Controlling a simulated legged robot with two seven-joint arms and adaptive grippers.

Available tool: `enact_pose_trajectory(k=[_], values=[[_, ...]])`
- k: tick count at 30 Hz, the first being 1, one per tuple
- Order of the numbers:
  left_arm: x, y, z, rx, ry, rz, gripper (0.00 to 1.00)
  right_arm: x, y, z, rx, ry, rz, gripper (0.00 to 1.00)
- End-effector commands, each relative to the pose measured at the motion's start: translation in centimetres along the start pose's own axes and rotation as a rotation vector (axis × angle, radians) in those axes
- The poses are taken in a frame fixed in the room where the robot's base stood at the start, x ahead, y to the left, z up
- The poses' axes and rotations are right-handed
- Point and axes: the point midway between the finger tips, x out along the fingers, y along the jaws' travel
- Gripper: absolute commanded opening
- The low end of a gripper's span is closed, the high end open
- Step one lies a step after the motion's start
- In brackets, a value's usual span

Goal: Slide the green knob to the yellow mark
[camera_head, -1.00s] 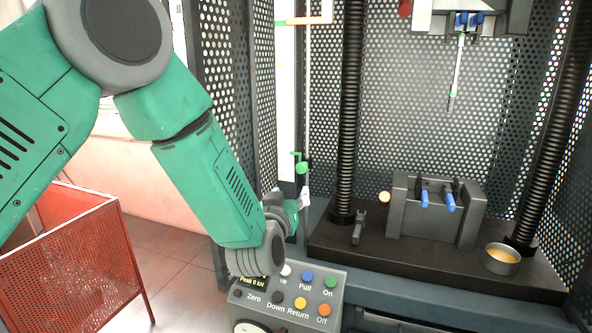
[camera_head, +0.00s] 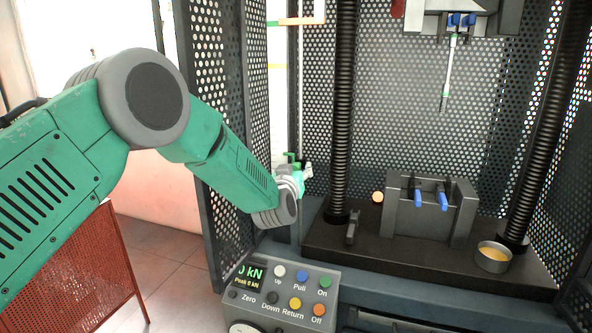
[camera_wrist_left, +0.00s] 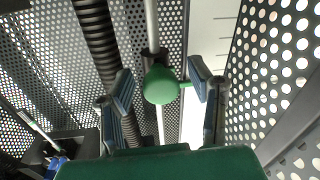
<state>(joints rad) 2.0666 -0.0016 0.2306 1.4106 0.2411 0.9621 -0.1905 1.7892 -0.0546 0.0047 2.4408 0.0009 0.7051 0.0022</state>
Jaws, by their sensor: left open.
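The green knob (camera_wrist_left: 161,85) sits on a thin vertical rod in the left wrist view, with a green pointer reaching right to a white scale strip. My left gripper (camera_wrist_left: 160,76) is open, one finger on each side of the knob, with gaps visible on both sides. In the head view the left gripper (camera_head: 301,172) is at the rod, and the knob (camera_head: 292,158) is partly hidden by it. My right gripper is not in view.
Perforated panels (camera_head: 232,90) flank the rod. A button console (camera_head: 283,292) stands below the left gripper. The frame's base holds a grey clamp block (camera_head: 430,220) and a bowl (camera_head: 494,256).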

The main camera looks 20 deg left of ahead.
Motion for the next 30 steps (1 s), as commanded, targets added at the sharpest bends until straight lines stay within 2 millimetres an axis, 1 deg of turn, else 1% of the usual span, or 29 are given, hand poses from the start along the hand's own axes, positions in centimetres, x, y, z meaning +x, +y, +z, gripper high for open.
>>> enact_pose_trajectory(k=[8,9,11,12,13,19,22,26,30], values=[[0.2,0.0,0.0,0.0,0.0,0.001,0.47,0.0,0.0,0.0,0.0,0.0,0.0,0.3],[0.2,0.0,0.0,0.0,0.0,0.001,0.4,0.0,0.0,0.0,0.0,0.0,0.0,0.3],[0.2,0.0,0.0,0.0,0.0,0.001,0.19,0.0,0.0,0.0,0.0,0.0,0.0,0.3],[0.2,0.0,0.0,0.0,0.0,0.001,0.05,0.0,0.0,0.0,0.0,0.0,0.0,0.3],[0.2,0.0,0.0,0.0,0.0,0.001,0.0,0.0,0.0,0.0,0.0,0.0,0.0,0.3],[0.1,0.1,-0.1,0.0,0.0,0.001,0.0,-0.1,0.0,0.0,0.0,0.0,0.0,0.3],[0.1,0.2,-1.0,0.0,0.001,0.002,0.0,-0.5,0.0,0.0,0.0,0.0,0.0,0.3],[0.1,0.6,-3.3,0.0,0.004,0.003,0.0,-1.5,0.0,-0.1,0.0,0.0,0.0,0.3],[0.1,1.2,-7.1,-0.001,0.007,0.003,0.0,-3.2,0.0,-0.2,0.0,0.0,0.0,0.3]])
